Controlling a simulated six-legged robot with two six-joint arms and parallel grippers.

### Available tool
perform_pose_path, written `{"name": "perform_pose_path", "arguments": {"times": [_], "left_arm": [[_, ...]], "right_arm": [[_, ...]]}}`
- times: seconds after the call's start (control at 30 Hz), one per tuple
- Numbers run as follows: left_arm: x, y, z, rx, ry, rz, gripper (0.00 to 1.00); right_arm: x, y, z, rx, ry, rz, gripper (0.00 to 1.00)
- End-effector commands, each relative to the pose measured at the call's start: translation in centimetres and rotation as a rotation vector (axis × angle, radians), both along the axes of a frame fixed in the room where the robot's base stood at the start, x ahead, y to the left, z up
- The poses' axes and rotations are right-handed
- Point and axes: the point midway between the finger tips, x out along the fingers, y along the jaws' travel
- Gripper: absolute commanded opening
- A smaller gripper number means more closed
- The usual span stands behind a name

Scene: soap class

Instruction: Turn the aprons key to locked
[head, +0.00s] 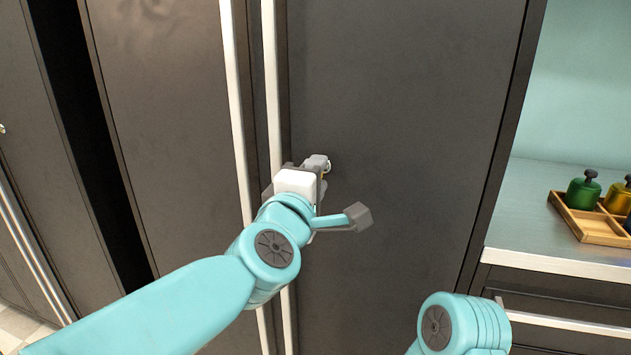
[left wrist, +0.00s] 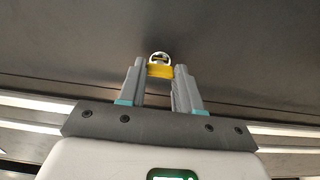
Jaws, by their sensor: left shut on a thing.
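The yellow key (left wrist: 160,71) sits between the fingertips of my left gripper (left wrist: 160,78) in the left wrist view. The gripper is shut on it. Just beyond the key is a round silver lock (left wrist: 160,57) on the dark cabinet door (head: 400,110). The key is at the lock, but how deep it sits and which way it is turned cannot be made out. In the head view my left gripper (head: 318,166) is against the door, right of the pale handle bars, and hides the key. My right gripper is out of the picture.
Two long pale handles (head: 270,90) run down the doors, close left of my left gripper. At the right a counter (head: 520,220) holds a wooden tray (head: 588,227) with green, yellow and blue bottles. A drawer with a pale handle (head: 570,318) is below it.

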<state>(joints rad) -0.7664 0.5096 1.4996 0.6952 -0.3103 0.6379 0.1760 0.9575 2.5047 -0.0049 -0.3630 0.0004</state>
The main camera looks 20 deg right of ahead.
Motion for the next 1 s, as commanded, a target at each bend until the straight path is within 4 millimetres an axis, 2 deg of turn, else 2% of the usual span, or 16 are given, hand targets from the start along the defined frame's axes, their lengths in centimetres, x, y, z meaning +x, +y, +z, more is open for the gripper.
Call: {"name": "perform_pose_path", "arguments": {"times": [0.53, 0.57, 0.6, 0.63, 1.0], "left_arm": [[0.02, 0.03, 0.01, -0.022, 0.015, 0.001, 0.00], [0.02, 0.03, 0.01, -0.022, 0.015, 0.001, 0.40], [0.02, 0.03, 0.01, -0.021, 0.014, 0.001, 0.53], [0.02, 0.03, 0.01, -0.021, 0.014, 0.001, 0.60], [-0.50, 0.37, 0.05, -0.020, 0.012, 0.001, 0.60]], "right_arm": [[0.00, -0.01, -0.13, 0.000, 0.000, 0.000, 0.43], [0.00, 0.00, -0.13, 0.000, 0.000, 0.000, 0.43], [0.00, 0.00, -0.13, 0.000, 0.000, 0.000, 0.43], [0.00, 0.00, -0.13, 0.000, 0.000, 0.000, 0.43], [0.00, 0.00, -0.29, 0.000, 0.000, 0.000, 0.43]]}}
